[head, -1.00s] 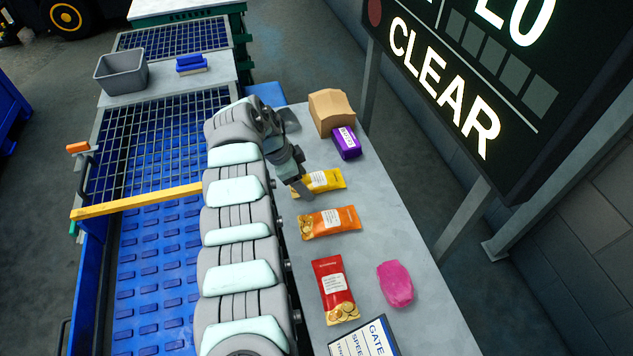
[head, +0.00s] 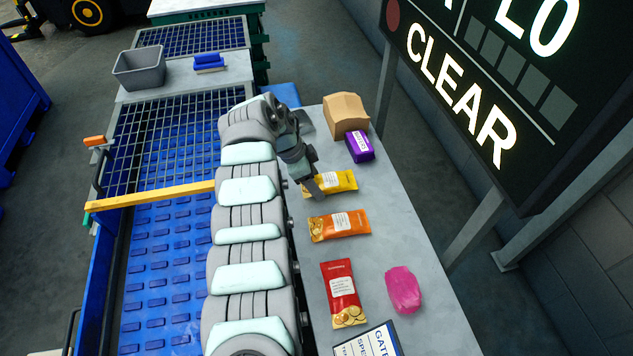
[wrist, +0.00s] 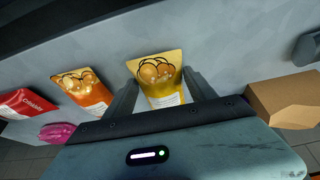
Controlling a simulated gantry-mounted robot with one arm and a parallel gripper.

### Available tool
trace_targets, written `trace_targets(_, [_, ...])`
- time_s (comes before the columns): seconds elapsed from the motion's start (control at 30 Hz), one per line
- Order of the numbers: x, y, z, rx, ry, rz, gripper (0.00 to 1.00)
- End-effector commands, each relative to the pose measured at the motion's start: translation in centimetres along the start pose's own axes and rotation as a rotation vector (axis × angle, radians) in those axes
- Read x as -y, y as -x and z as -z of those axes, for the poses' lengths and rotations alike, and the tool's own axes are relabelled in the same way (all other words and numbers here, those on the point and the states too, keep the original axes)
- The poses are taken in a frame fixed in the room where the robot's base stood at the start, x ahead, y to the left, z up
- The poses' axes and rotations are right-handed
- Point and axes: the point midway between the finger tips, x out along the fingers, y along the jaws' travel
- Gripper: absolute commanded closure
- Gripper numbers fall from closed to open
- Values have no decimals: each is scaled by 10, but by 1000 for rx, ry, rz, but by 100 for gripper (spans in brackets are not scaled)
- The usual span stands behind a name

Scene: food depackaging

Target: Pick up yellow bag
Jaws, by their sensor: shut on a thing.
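The yellow bag (head: 341,182) lies on the grey table, with its left end partly hidden by my gripper (head: 314,190). In the wrist view the yellow bag (wrist: 158,77) stands between the two fingers of my gripper (wrist: 163,92), with its printed end reaching past the fingertips. The fingers are shut on the bag, one at each side. I cannot tell whether the bag is lifted off the table.
An orange bag (head: 340,225), a red bag (head: 342,292) and a pink lump (head: 403,289) lie nearer on the table (head: 385,230). A purple pack (head: 360,147) and a brown box (head: 346,115) stand behind. A yellow bar (head: 150,196) crosses the blue conveyor (head: 160,265).

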Motion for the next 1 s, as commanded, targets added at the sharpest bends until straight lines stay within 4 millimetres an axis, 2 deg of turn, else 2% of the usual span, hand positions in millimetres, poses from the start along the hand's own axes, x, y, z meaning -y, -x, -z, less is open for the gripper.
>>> trace_targets(0.17, [2, 38, 16, -1, -2, 7, 76])
trace_targets(0.4, [2, 119, 49, 1, -2, 10, 76])
trace_targets(0.6, [0, 177, 74, 1, -1, 4, 76])
trace_targets(0.83, [0, 226, 96, -1, -2, 2, 76])
trace_targets(1.0, [0, 244, 101, 0, 0, 2, 76])
